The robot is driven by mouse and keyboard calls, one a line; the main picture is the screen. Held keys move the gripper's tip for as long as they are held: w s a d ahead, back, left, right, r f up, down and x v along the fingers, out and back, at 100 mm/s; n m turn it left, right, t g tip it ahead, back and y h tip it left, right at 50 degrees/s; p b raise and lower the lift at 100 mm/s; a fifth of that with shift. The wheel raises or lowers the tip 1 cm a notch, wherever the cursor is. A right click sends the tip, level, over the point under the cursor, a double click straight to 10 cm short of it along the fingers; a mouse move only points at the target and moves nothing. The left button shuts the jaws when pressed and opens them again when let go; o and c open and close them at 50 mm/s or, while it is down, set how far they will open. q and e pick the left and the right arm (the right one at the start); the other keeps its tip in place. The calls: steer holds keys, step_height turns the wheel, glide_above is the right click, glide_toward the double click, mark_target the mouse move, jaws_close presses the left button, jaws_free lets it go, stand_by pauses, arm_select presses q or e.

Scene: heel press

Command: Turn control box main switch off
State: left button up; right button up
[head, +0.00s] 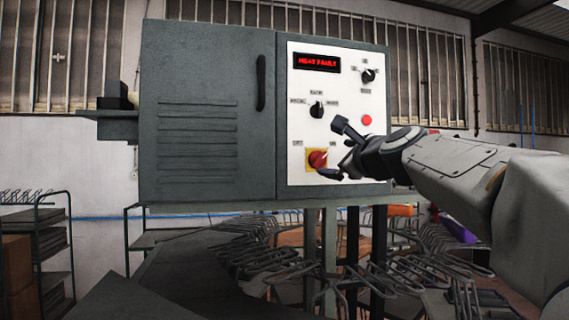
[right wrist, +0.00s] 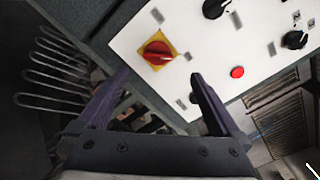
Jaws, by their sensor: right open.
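The grey control box (head: 205,110) stands in the middle of the head view, with a white panel on its right side. The main switch is a red rotary knob (head: 318,158) on a yellow plate, low on the panel between the OFF and ON labels; its handle points up and right toward ON. The knob also shows in the right wrist view (right wrist: 157,52). My right gripper (head: 335,150) is open, its fingers in front of the panel near the knob. In the right wrist view, nothing is between the fingers (right wrist: 160,85). My left gripper is not in view.
The panel has a red display (head: 317,62) reading HEAT FAULT, two black knobs (head: 317,110) (head: 368,75) and a red button (head: 367,120). Metal racks and bent wire frames (head: 420,265) stand below. A shelf (head: 45,245) is at the left.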

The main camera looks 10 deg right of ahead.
mark_target(320, 158)
steer(key=w+p, duration=0.1)
steer(key=w, duration=0.3)
steer(key=w+p, duration=0.2)
steer(key=w, duration=0.2)
steer(key=shift+w+a, duration=0.2)
steer(key=shift+w, duration=0.1)
steer(key=shift+w+f, duration=0.1)
steer(key=shift+w, duration=0.6)
